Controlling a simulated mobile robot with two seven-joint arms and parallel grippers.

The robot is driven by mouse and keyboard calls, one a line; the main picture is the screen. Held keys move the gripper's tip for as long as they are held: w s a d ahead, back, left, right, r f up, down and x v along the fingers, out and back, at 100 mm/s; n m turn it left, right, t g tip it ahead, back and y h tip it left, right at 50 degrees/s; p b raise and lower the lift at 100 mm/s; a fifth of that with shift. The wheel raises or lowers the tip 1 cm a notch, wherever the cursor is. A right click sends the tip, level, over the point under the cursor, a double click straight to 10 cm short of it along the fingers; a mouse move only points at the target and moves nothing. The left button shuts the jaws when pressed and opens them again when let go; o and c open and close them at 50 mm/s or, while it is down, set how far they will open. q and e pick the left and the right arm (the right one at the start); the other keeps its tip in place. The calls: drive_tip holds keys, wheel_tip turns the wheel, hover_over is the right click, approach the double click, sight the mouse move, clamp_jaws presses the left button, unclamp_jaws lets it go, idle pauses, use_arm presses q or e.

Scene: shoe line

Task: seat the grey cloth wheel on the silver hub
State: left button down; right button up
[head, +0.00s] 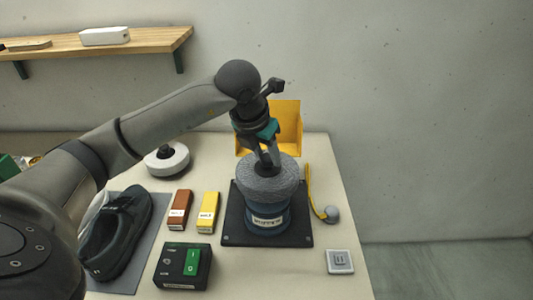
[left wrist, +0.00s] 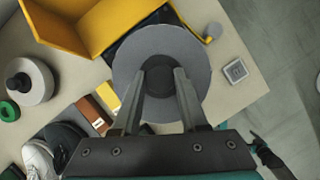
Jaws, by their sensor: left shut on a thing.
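The grey cloth wheel (head: 286,171) is a thick, rough-edged disc lying flat over the blue buffer machine (head: 268,224) on its dark base plate (head: 234,233). My left gripper (head: 265,162) comes from above and is shut on the dark knob in the wheel's middle. In the left wrist view the two fingers (left wrist: 160,75) close around that knob, and the wheel (left wrist: 203,50) spreads round them. The silver hub is hidden beneath the wheel. I cannot tell whether the wheel rests on it or hangs just above.
A yellow open-fronted box (head: 287,120) stands close behind the machine. A white wheel with black knob (head: 167,165), brown bar (head: 179,210), yellow bar (head: 209,212), green switch box (head: 183,267) and dark shoe (head: 118,230) lie to the left. A small grey plate (head: 340,262) lies right.

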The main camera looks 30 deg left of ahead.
use_arm(q)
drive_tip(key=shift+f+b, duration=0.45)
drive_tip(key=shift+f, duration=0.05)
drive_tip(key=c, duration=0.7)
unclamp_jaws()
drive_tip(key=p+v, duration=0.6)
drive_tip(key=v, duration=0.5)
